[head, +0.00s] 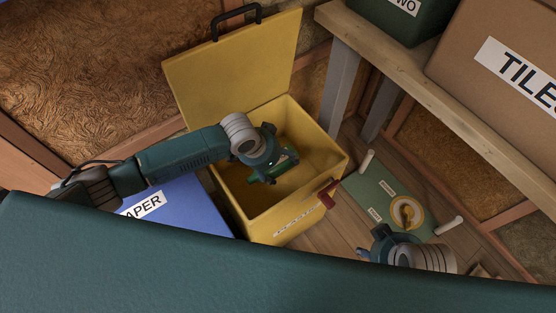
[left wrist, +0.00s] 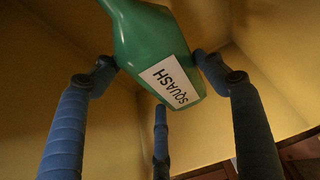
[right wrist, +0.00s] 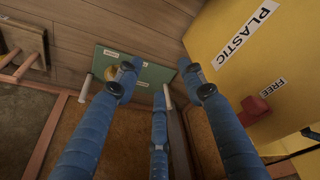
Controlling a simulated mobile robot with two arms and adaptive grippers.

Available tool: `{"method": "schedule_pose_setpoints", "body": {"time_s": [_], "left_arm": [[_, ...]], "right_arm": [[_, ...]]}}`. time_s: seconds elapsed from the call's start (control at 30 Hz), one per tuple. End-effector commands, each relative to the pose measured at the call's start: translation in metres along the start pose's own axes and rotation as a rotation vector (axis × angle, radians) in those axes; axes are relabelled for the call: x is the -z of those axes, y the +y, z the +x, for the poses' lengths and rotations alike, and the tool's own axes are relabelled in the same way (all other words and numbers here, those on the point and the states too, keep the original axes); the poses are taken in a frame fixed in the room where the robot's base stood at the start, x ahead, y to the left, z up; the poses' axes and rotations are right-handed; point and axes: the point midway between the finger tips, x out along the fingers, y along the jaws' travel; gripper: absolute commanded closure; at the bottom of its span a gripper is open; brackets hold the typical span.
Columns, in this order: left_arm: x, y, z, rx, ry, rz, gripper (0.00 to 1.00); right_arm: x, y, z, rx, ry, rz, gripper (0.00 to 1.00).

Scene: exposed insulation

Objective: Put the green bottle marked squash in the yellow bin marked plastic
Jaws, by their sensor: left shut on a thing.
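The green bottle marked squash (left wrist: 155,50) is between the fingers of my left gripper (left wrist: 158,85), which is shut on it. In the head view my left gripper (head: 268,172) is over the open mouth of the yellow bin marked plastic (head: 240,217), and a bit of the green bottle (head: 284,162) shows beneath it. Yellow bin walls surround the bottle in the left wrist view. The bin's lid (head: 232,72) stands open at the back. My right gripper (right wrist: 160,85) is open and empty, in front of the bin at the right.
A blue box marked with a partly hidden word ending APER (head: 185,205) stands left of the bin. A green board (head: 372,195) with a round yellow piece lies at the right. A wooden bench (head: 450,110) carries a TILE box (head: 500,50). A red latch (head: 328,193) projects from the bin's front.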

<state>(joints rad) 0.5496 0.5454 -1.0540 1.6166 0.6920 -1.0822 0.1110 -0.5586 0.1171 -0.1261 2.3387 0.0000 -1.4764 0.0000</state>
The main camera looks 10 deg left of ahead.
Motion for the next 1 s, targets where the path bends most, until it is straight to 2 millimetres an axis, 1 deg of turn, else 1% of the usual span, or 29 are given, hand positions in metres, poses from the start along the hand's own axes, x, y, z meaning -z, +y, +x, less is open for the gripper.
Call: {"method": "schedule_pose_setpoints", "body": {"time_s": [0.03, 0.13, 0.2, 0.33, 0.5, 0.7, 0.97, 1.0], "left_arm": [[-0.003, 0.000, 0.007, 0.000, -0.001, -0.001, 0.47], [-0.007, 0.000, 0.015, 0.000, -0.002, -0.001, 0.47], [-0.012, 0.001, 0.027, -0.001, -0.002, -0.002, 0.47], [-0.019, 0.001, 0.043, -0.001, -0.002, -0.001, 0.47], [-0.024, 0.000, 0.057, 0.000, 0.000, -0.001, 0.47], [-0.027, 0.000, 0.063, 0.000, -0.001, 0.000, 0.47], [-0.027, 0.000, 0.063, 0.000, -0.001, 0.000, 0.47], [-0.027, 0.000, 0.063, 0.000, -0.001, 0.000, 0.23]], "right_arm": [[0.000, 0.000, -0.006, -0.001, 0.006, 0.000, 0.60], [0.000, 0.001, -0.021, -0.002, 0.013, 0.001, 0.60], [-0.002, 0.001, -0.020, -0.003, 0.013, 0.001, 0.60], [-0.004, 0.001, -0.021, -0.003, 0.017, 0.002, 0.60], [0.011, -0.001, -0.014, -0.001, 0.073, 0.000, 0.60], [0.018, -0.001, -0.012, 0.001, 0.103, -0.001, 0.60], [0.019, -0.001, -0.012, 0.000, 0.106, -0.001, 0.60], [0.019, -0.001, -0.012, 0.000, 0.106, -0.001, 0.60]]}}
